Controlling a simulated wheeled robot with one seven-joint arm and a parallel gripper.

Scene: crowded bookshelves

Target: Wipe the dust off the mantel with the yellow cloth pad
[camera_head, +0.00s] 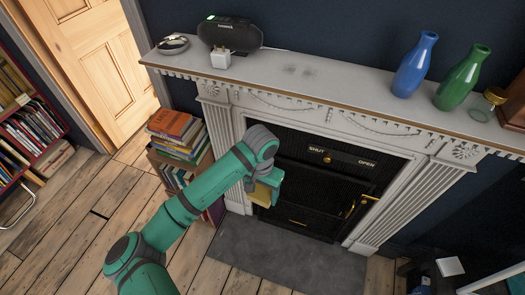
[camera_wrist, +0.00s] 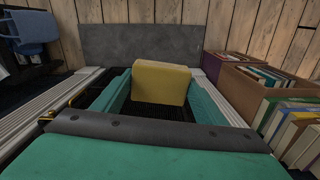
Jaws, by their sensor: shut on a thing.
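The yellow cloth pad (camera_wrist: 160,83) is between the two green fingers of my gripper (camera_wrist: 160,95) in the wrist view. In the head view the pad (camera_head: 262,192) shows only in part at the end of my arm, in front of the fireplace and below mantel height. My gripper is shut on it. The white mantel (camera_head: 350,88) runs across the top of the fireplace. Grey dust smudges (camera_head: 298,71) lie on its top, right of the speaker. The gripper and pad are apart from the mantel.
On the mantel stand a dish (camera_head: 173,44), a black speaker (camera_head: 230,33), a white plug adapter (camera_head: 220,59), a blue bottle (camera_head: 415,66), a green bottle (camera_head: 462,79) and a brass item (camera_head: 494,96). Stacked books (camera_head: 177,133) stand left of the fireplace. The mantel's middle stretch is clear.

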